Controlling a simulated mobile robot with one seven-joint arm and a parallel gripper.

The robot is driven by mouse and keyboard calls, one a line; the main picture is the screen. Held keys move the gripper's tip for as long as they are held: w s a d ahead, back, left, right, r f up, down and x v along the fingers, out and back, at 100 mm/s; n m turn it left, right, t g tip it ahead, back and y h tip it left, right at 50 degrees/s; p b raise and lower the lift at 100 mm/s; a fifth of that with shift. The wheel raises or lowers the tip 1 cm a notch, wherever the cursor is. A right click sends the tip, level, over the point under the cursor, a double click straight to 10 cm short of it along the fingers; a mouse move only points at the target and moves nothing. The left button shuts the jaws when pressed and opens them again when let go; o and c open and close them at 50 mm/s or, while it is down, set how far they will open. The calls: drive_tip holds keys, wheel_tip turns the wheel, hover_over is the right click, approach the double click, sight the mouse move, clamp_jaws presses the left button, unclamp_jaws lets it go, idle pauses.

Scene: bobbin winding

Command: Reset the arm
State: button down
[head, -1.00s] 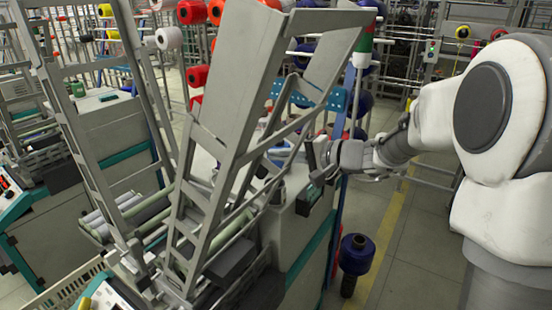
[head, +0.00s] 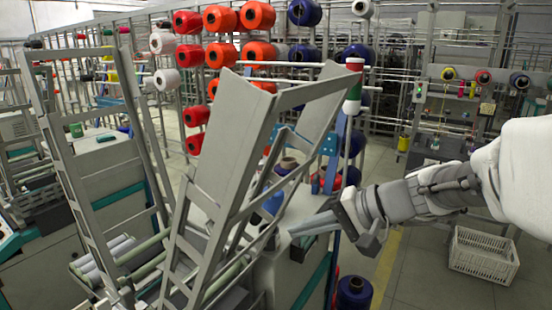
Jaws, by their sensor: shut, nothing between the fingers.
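My gripper (head: 308,227) reaches in from the right on my white and grey arm. Its fingers are together and point left, with nothing seen between them. It is beside the right side of the grey winding machine (head: 262,283), close to the machine's top. I cannot tell whether it touches the machine.
The machine's tall grey slanted frame (head: 215,150) rises just left of my gripper. Orange and red bobbins (head: 221,55) hang on a rack behind. A dark blue bobbin (head: 353,293) stands low at the right. A white crate (head: 483,254) sits on the floor, with free floor around it.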

drive_tip(key=s+d+r+n+h+p, duration=0.1)
drive_tip(key=s+d+h, duration=0.3)
drive_tip(key=s, duration=0.4)
drive_tip(key=s+d+r+n+h+p, duration=0.1)
drive_tip(key=s+d+n+h+p, duration=0.2)
drive_tip(key=s+h, duration=0.3)
drive_tip(key=s+d+p, duration=0.1)
drive_tip(key=s, duration=0.2)
drive_tip(key=shift+r+t, duration=0.3)
drive_tip(key=shift+r, duration=0.05)
drive_tip(key=shift+s+a, duration=0.1)
drive_tip(key=shift+s, duration=0.05)
